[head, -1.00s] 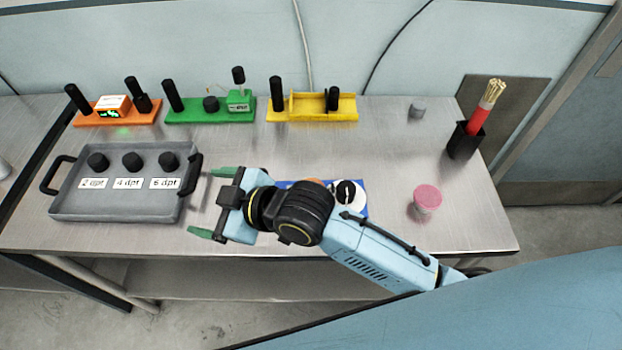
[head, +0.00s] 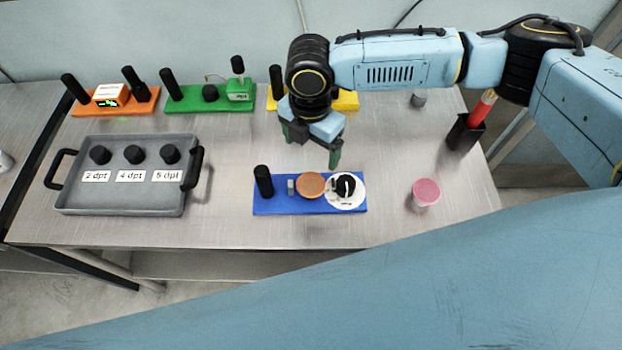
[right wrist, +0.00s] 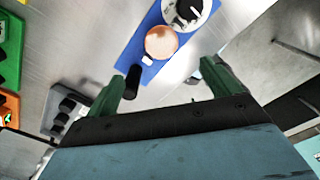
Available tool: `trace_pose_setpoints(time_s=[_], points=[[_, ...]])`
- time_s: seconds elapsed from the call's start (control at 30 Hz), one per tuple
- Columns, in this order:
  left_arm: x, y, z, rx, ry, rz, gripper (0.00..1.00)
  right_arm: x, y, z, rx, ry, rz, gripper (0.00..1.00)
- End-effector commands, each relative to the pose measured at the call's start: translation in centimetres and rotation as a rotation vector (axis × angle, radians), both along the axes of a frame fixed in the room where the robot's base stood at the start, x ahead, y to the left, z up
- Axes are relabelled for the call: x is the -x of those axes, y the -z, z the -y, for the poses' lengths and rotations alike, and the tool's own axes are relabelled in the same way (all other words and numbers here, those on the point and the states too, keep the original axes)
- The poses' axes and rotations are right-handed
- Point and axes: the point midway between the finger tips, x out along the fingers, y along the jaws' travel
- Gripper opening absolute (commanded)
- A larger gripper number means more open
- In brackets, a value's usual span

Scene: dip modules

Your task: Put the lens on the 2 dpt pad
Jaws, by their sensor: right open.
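The grey tray (head: 120,204) stands on the left of the table. The 2 dpt label (head: 96,176) is the leftmost of three labels in it, with a black round piece (head: 100,155) just behind it. I cannot tell for sure which thing is the lens. The blue module (head: 284,207) carries a black post (head: 264,181), a small grey block, a copper disc (head: 310,185) and a white disc (head: 346,203) with a black part. My right gripper (head: 310,145) is open and empty, pointing down behind the blue module. The module also shows in the right wrist view (right wrist: 138,50).
Orange (head: 86,109), green (head: 208,104) and yellow (head: 347,101) modules stand along the back; my arm partly hides the yellow one. A pink-topped cup (head: 426,192) and a black holder (head: 464,133) are at right. The table between tray and blue module is clear.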

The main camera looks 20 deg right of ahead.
Motion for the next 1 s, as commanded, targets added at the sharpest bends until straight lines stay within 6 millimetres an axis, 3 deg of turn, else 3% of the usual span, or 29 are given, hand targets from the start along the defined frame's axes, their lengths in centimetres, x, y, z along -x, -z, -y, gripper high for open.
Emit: trace_pose_setpoints(time_s=[0.3, 0.57, 0.83, 1.0], points=[[0.0, -0.3, 0.0, 0.000, 0.000, -0.001, 0.57, 0.1, 5.9, -0.1, -0.001, 0.001, -0.002, 0.89], [0.0, -0.6, 0.0, 0.000, 0.000, -0.001, 0.57, 0.1, 7.9, -0.1, -0.001, 0.000, 0.000, 0.89], [0.1, -1.3, 0.0, 0.000, 0.000, -0.001, 0.57, 0.3, 11.7, 0.1, -0.001, 0.001, 0.000, 0.89], [0.1, -1.3, 0.0, 0.000, 0.000, -0.001, 0.57, 0.3, 12.4, 0.1, -0.003, 0.000, 0.001, 0.89]])
